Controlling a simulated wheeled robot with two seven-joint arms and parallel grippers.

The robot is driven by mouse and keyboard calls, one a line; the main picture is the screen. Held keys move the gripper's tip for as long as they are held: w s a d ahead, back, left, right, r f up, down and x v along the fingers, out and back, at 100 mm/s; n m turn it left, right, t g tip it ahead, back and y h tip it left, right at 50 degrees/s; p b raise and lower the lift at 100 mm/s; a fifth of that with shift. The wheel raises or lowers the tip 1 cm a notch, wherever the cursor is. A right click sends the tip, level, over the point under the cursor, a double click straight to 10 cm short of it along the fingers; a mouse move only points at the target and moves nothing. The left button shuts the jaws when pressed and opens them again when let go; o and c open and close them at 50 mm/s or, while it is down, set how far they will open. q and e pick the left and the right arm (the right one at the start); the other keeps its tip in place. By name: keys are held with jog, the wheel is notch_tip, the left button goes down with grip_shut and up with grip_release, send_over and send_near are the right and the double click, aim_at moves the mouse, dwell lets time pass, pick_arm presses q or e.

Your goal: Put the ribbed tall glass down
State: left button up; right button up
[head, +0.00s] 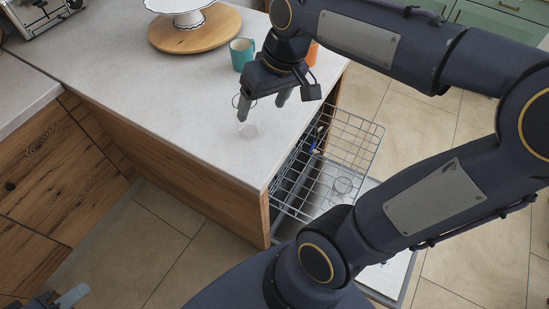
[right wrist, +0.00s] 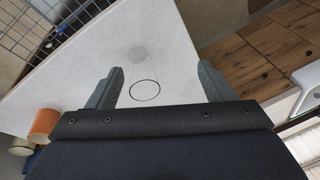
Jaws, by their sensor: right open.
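The ribbed tall glass (head: 248,129) is clear and faint, and it stands upright on the pale counter (head: 160,100) near its front edge. In the right wrist view the glass (right wrist: 142,76) shows as a dark rim ring with a pale round base beyond it. My right gripper (head: 262,106) is open above the counter at the glass. In the right wrist view the fingers of my right gripper (right wrist: 160,70) stand on both sides of the rim, with gaps. The ribs are too faint to make out. Part of my left gripper (head: 62,299) shows at the bottom left; its jaw opening is unclear.
A teal mug (head: 241,55) and an orange mug (head: 311,53) stand behind my right gripper. A white cake stand (head: 187,18) sits on a round wooden board (head: 212,36). An open dishwasher's wire rack (head: 362,135) holds another glass (head: 342,186). The counter's left part is clear.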

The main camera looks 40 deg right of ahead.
jog(key=s+a+f+t, duration=0.1)
jog(key=s+a+f, duration=0.1)
jog(key=s, duration=0.3)
jog(key=s+a+f+m+t+y, duration=0.1)
jog(key=s+a+f+t, duration=0.1)
jog(key=s, duration=0.3)
jog(key=shift+s+a+f+y, duration=0.3)
jog(key=shift+a+f, duration=0.3)
jog(key=shift+f, duration=0.25)
